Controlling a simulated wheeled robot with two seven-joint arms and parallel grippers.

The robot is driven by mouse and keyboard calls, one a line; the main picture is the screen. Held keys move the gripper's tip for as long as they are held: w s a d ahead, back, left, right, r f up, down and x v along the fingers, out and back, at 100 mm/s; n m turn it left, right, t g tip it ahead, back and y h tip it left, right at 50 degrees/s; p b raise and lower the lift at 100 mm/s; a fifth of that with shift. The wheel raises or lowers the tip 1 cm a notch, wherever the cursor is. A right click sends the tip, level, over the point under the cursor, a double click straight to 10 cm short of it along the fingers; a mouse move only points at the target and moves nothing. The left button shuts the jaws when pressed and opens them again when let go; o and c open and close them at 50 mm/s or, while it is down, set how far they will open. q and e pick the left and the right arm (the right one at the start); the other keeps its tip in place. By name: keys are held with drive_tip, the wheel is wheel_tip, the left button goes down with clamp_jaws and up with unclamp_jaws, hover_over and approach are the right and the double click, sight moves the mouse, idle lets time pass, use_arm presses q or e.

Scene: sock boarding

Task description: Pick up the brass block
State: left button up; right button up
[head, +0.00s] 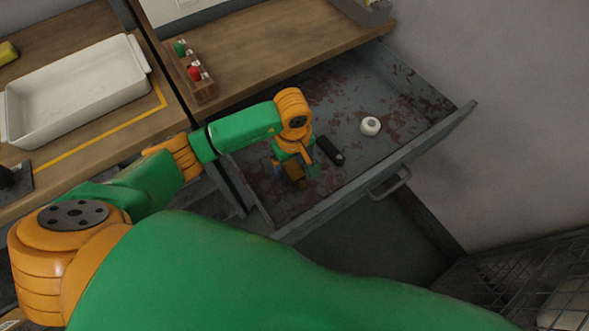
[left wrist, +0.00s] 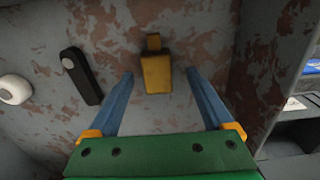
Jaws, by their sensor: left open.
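The brass block (left wrist: 156,73) lies on the worn drawer floor in the left wrist view, with a narrower brass piece at its far end. It also shows in the head view (head: 294,170), partly covered by my left gripper. My left gripper (left wrist: 159,73) is open, one blue finger on each side of the block, with a gap visible on both sides. In the head view my left gripper (head: 296,164) reaches down into the open drawer. I cannot tell its exact height above the block. My right gripper is not in view.
The grey drawer (head: 347,178) stands open. A black bar-shaped thing (head: 331,151) lies beside the gripper, and a round white thing (head: 370,126) lies farther right. A wooden rack with coloured knobs (head: 190,75) and a white tray (head: 75,90) stand on the worktops.

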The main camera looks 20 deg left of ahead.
use_arm(q)
drive_tip(key=shift+f, duration=0.75)
drive_tip(key=shift+w+f, duration=0.3)
drive_tip(key=shift+f, duration=0.15)
drive_tip(key=shift+s+r, duration=0.1)
clamp_jaws()
